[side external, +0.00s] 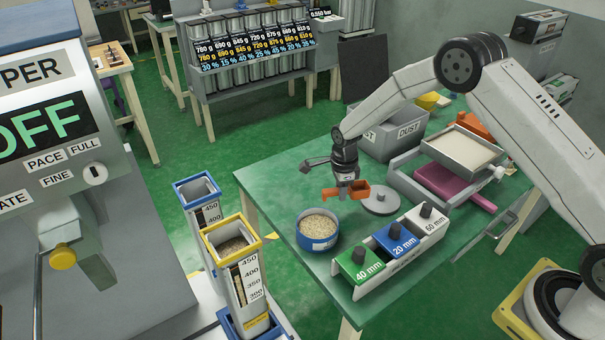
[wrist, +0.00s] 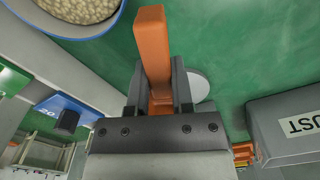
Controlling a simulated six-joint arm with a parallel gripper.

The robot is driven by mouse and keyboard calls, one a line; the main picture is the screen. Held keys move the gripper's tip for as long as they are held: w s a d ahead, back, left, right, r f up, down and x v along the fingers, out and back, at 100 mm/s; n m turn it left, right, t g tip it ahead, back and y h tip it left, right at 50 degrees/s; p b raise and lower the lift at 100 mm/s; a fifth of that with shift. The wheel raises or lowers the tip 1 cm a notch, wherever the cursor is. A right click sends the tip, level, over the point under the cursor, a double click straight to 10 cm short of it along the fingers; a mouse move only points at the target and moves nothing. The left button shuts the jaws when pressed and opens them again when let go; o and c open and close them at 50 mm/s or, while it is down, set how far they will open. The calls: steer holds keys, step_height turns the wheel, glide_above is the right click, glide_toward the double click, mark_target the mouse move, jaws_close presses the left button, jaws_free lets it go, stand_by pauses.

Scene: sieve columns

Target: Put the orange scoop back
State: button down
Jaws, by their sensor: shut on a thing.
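The orange scoop (side external: 359,191) is held by my gripper (side external: 343,181) above the green table in the side external view. In the wrist view the scoop's orange handle (wrist: 153,45) stands between the two dark fingers of my gripper (wrist: 160,92), which is shut on it. The scoop's bowl shows to the right of the fingers in the side external view. A blue-rimmed bowl (side external: 318,243) of pale grains stands on the table to the lower left of the gripper, and its edge also shows in the wrist view (wrist: 70,32). I cannot tell whether the scoop holds grains.
A grey round lid (side external: 381,203) lies right of the scoop. A rack with green, blue and white blocks (side external: 403,242) stands in front. The grey DUST box (side external: 393,145) is behind, with a tray of pale material (side external: 461,151) to the right. Sieve columns (side external: 236,262) stand left of the table.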

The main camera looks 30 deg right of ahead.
steer(key=shift+w+f, duration=0.15)
steer(key=shift+f, duration=0.05)
steer(key=shift+w+f, duration=0.25)
steer(key=shift+f, duration=1.55)
steer(key=shift+f, duration=0.6)
steer(key=c, duration=0.5)
jaws_free()
steer(key=shift+r, duration=0.1)
step_height(320, 180, up, 13)
